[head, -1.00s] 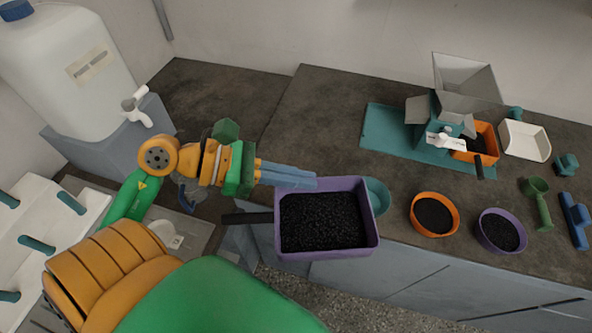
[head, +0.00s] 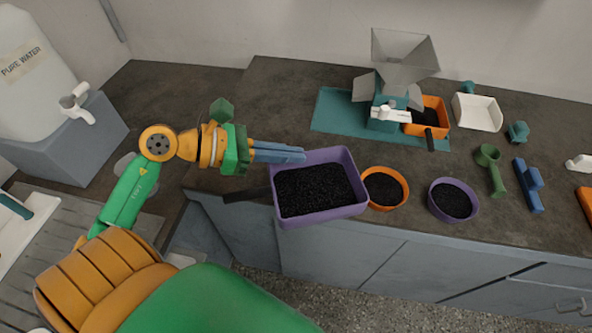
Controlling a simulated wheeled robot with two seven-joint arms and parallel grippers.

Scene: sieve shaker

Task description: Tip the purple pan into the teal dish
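The purple pan (head: 345,208) is a rectangular tray full of black grains, with a dark handle on its left. It looks nearly level, in front of the counter's front edge in the head view. My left gripper (head: 303,155) is at the pan's upper left rim, and its fingers look shut on the pan, though the exact contact is hard to see. The teal dish does not show now; the pan seems to cover it. My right gripper is not in view.
Right of the pan stand an orange bowl (head: 369,201) and a round purple bowl (head: 435,205), both with black grains. Behind are a hopper machine (head: 404,62) on a teal mat (head: 335,112), a white tray (head: 478,113) and a green scoop (head: 492,168). A water tank (head: 30,75) stands left.

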